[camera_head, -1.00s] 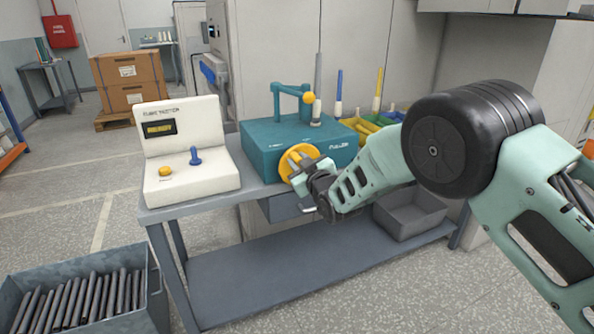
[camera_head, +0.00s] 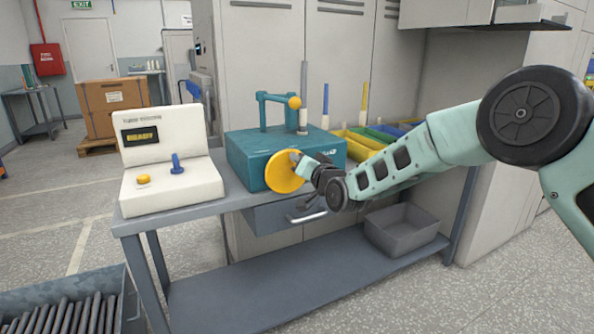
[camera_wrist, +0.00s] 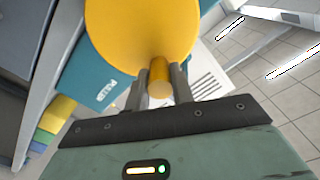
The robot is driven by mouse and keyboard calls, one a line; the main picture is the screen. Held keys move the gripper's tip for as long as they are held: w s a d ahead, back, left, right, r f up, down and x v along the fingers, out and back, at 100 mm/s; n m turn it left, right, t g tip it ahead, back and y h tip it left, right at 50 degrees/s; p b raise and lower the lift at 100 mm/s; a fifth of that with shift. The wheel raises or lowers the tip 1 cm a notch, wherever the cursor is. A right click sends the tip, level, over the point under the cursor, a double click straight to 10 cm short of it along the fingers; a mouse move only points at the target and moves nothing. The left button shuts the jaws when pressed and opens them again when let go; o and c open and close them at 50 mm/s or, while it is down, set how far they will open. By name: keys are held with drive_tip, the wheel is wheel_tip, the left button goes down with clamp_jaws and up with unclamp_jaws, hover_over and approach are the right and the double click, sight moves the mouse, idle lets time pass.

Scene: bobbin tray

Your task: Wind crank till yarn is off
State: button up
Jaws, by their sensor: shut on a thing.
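A teal winder box (camera_head: 245,150) stands on the grey bench with a yellow crank disc (camera_head: 285,172) on its front. In the wrist view the yellow disc (camera_wrist: 140,30) fills the top, and a yellow crank handle (camera_wrist: 159,78) sticks out from it. My gripper (camera_head: 298,160) is at the disc's right side; in the wrist view its two fingers (camera_wrist: 160,82) are shut on the handle, one on each side. A grey bobbin (camera_head: 302,100) stands upright on top of the box, beside a teal arm (camera_head: 265,105) with an orange ball. I cannot make out yarn on the bobbin.
A white console (camera_head: 165,160) with a lit display, yellow button and blue lever stands left on the bench. Colored bins (camera_head: 365,145) and tall spindles stand behind my arm. A drawer (camera_head: 285,213) lies below the box, a grey tub (camera_head: 400,230) on the lower shelf.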

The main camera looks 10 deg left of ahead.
drive_tip(key=shift+w+d+f+m+b, duration=0.3)
drive_tip(key=shift+d+f+m+b, duration=0.25)
drive_tip(key=shift+m+b, duration=1.05)
drive_tip(key=shift+w+d+f+m+b, duration=0.3)
drive_tip(key=shift+f+m+b, duration=0.55)
drive_tip(key=shift+m, duration=1.35)
drive_tip(key=shift+w+d+f+m+b, duration=0.25)
drive_tip(key=shift+d+f+m+b, duration=0.3)
drive_tip(key=shift+m+b, duration=1.05)
drive_tip(key=shift+a+m, duration=0.1)
drive_tip(key=shift+m, duration=0.4)
drive_tip(key=o, duration=1)
drive_tip(key=p+v, duration=0.1)
drive_tip(key=v, duration=1.6)
drive_tip(key=shift+s+p, duration=0.2)
drive_tip(key=shift+p, duration=0.2)
